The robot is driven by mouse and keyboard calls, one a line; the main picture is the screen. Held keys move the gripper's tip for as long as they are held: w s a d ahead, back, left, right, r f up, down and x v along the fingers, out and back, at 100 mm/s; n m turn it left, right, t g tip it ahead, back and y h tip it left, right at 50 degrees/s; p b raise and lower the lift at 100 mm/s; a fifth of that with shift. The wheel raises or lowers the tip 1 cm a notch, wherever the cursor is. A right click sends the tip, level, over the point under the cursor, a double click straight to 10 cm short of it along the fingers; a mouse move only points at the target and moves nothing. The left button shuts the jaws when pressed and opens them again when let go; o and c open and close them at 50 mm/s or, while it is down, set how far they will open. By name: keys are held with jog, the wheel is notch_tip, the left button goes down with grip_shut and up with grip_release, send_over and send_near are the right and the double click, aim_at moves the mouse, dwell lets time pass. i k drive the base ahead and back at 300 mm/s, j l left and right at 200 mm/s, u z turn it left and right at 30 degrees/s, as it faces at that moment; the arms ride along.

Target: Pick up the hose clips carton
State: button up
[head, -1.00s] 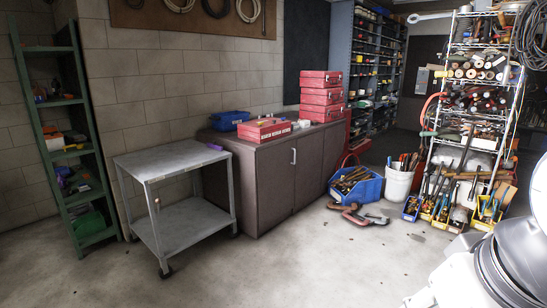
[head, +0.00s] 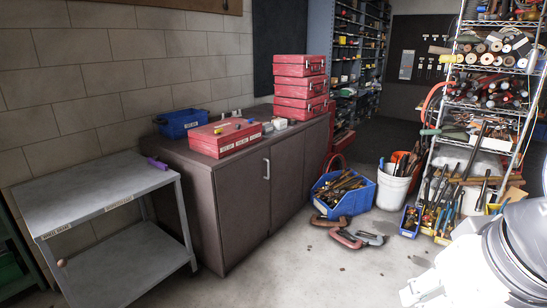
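I cannot make out a hose clips carton in the head view. Small pale items (head: 280,124) stand on the dark cabinet (head: 222,197), too small to identify. My gripper is not in view. Only a white and grey part of my own arm shows at the lower right.
A grey metal cart (head: 90,190) with a purple item (head: 157,163) on its edge stands at the left. A red case (head: 225,138), a blue bin (head: 182,123) and stacked red cases (head: 300,84) sit on the cabinet. A blue crate (head: 345,193) and clamps lie on the floor. The foreground floor is clear.

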aim_at(268, 128)
jog(key=i, duration=0.75)
jog(key=i+u, duration=0.1)
jog(key=i, duration=0.65)
jog(key=i+l+u, duration=0.1)
jog(key=i, duration=0.6)
jog(key=i+u, duration=0.25)
jog(key=i, duration=0.2)
jog(key=i+l+u, duration=0.2)
jog(key=i, duration=0.2)
jog(key=i+l+u, duration=0.25)
jog(key=i, duration=0.2)
jog(key=i+l+u, duration=0.25)
jog(key=i, duration=0.15)
jog(key=i+j, duration=0.1)
jog(key=i, duration=0.1)
